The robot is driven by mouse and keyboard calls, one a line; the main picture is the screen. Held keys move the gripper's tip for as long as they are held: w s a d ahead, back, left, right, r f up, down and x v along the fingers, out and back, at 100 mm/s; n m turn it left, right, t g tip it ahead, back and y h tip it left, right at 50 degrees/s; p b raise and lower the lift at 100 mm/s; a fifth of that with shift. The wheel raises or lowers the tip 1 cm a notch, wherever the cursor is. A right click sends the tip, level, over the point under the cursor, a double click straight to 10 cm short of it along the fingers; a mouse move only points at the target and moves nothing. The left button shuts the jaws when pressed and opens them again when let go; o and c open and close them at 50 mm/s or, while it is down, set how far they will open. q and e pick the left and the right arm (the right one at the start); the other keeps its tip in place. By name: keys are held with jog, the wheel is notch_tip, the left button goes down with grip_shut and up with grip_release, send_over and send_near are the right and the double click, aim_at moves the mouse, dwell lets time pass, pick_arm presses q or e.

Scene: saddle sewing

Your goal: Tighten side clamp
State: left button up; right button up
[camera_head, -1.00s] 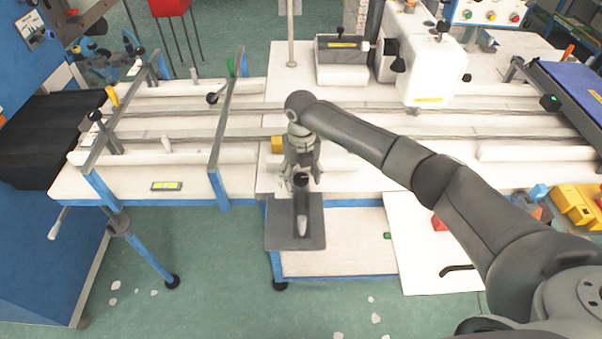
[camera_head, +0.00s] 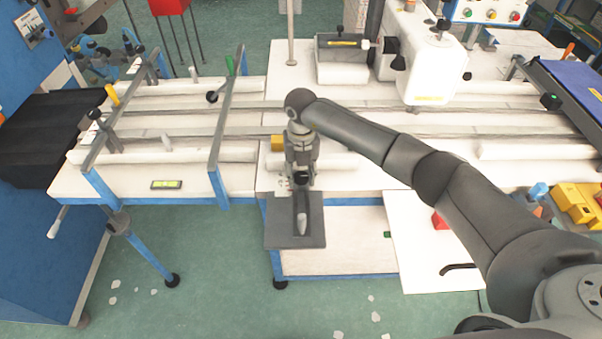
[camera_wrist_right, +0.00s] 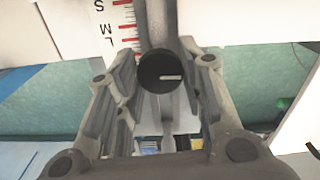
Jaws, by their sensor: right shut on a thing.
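The side clamp's round black knob (camera_wrist_right: 162,72), with a white mark on its face, sits between the fingers of my right gripper in the right wrist view. The knob (camera_head: 302,178) also shows in the head view at the table's front edge, just above a dark grey plate (camera_head: 280,235) with a pale rounded tip on it. My right gripper (camera_head: 302,172) points down there and is shut on the knob. A scale with red marks and letters (camera_wrist_right: 121,25) lies beside the knob. My left gripper is out of view.
The long white table has metal rails (camera_head: 400,131) and blue cross frames (camera_head: 222,140). A white sewing machine (camera_head: 430,65) stands at the back right.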

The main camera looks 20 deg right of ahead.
aim_at(302, 175)
jog(key=m, duration=0.8)
jog(key=shift+r, duration=0.1)
jog(key=m, duration=0.4)
jog(key=shift+m, duration=0.3)
jog(key=m+p, duration=0.1)
jog(key=m, duration=0.3)
jog(key=shift+w, duration=0.1)
jog(key=o, duration=1.1)
jog(key=shift+c, duration=0.2)
jog(key=shift+r, duration=0.1)
notch_tip(302, 175, up, 12)
